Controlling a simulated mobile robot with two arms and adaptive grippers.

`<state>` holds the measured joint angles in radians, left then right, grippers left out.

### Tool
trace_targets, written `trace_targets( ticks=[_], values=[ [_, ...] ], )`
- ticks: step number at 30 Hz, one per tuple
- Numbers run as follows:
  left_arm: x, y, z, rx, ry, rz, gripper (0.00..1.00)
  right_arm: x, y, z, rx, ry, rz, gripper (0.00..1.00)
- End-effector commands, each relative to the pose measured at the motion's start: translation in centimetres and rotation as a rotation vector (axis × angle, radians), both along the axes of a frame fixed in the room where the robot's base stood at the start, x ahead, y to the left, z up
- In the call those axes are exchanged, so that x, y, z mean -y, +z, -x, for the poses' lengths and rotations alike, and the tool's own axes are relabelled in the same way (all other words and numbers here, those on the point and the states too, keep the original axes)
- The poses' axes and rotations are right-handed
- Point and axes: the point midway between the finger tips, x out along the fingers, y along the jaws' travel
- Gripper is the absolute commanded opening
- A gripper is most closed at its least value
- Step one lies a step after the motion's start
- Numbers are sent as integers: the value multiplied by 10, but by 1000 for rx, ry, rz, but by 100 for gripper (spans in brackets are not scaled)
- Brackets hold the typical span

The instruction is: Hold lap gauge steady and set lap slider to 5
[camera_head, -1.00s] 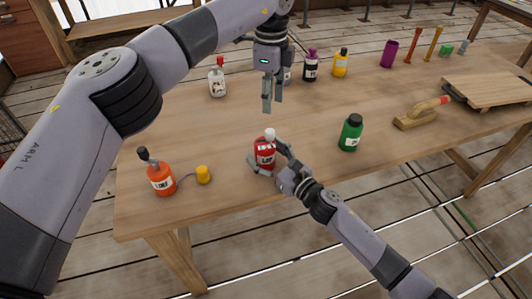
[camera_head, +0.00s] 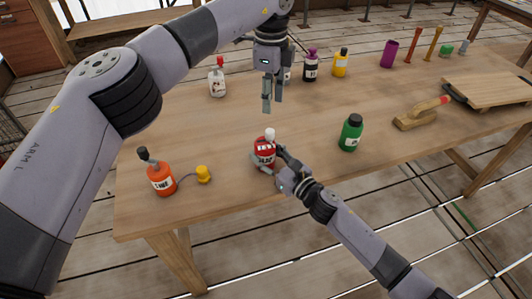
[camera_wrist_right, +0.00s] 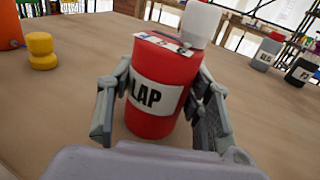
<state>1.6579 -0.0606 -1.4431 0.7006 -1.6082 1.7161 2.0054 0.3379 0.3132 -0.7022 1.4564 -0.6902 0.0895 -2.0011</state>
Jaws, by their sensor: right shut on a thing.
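The lap gauge (camera_head: 264,150) is a red cylinder with a white LAP label, near the front of the table. It also shows in the right wrist view (camera_wrist_right: 160,115), where its top carries a pale marked strip with a dark slot and a white knob (camera_wrist_right: 198,22), perhaps the lap slider. The numbers are too small to read. My right gripper (camera_head: 268,163) is shut around the lap gauge, a finger on each side, as the right wrist view (camera_wrist_right: 160,112) shows. My left gripper (camera_head: 272,98) hangs fingers down above the table, behind the gauge and apart from it; its finger gap is unclear.
An orange bottle (camera_head: 161,180) and a yellow knob-shaped piece (camera_head: 203,174) stand to the left. A green bottle (camera_head: 350,134) stands to the right. Several bottles line the back, including a yellow one (camera_head: 341,63). A wooden trowel-like tool (camera_head: 415,118) lies at right.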

Motion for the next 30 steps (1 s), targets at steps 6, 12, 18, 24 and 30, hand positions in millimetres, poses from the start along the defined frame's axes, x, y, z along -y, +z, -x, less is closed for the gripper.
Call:
trace_targets(
  ticks=[6, 12, 18, 24, 30],
  values=[
    [2, -4, 0, -2, -19, 12, 41, 0, 0, 0, 0, 0, 0, 14],
    [26, -42, 5, 3, -263, 178, 42, 0, 0, 0, 0, 0, 0, 14],
    [70, -88, 22, 133, -669, 498, 42, 0, 0, 0, 0, 0, 0, 14],
    [100, -108, 40, 419, -972, 764, 42, 0, 0, 0, 0, 0, 0, 14],
    [107, -108, 54, 817, -1146, 883, 42, 0, 0, 0, -1, 0, 1, 14]
  ],
)
